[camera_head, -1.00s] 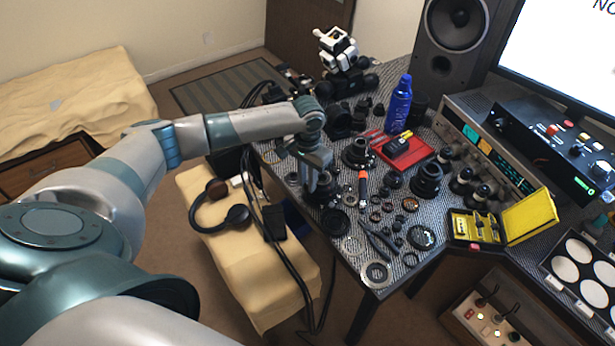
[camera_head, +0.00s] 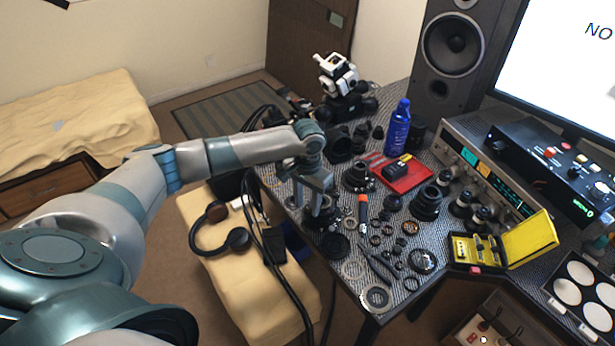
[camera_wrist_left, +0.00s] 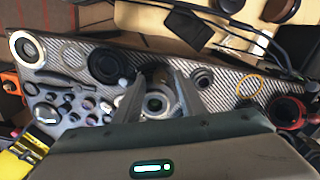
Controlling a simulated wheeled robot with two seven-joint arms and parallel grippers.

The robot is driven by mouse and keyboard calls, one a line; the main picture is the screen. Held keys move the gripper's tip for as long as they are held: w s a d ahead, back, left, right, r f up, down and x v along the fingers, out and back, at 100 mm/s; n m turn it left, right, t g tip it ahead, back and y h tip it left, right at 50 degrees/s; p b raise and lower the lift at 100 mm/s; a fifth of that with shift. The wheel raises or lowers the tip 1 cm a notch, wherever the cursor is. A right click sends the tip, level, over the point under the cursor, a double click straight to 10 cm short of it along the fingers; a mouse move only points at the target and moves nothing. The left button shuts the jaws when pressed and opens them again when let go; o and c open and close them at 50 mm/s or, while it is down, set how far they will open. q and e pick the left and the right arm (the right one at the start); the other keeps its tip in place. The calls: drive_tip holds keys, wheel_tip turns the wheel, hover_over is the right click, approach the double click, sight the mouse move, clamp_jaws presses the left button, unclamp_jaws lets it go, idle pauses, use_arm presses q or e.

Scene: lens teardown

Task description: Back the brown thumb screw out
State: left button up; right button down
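My left gripper (camera_head: 320,208) reaches down over the near left part of the desk, among dark lens parts. In the left wrist view its two fingers (camera_wrist_left: 158,80) stand apart. A dark round lens part with a pale ring and glassy centre (camera_wrist_left: 157,103) shows between and below the fingers. I see nothing held. I cannot make out the brown thumb screw; it is too small or hidden by the gripper. My right gripper is not in view.
An orange-handled tool (camera_head: 363,208) lies right of the gripper, near loose rings and lens parts. A red tray (camera_head: 405,178), blue bottle (camera_head: 397,128) and open yellow case (camera_head: 530,240) stand farther right. The cushioned bench (camera_head: 255,285) lies below left.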

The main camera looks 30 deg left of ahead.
sight(308, 209)
use_arm(q)
wheel_tip(308, 209, up, 17)
drive_tip(key=b, duration=0.3)
drive_tip(key=shift+f, duration=0.15)
idle(0.5)
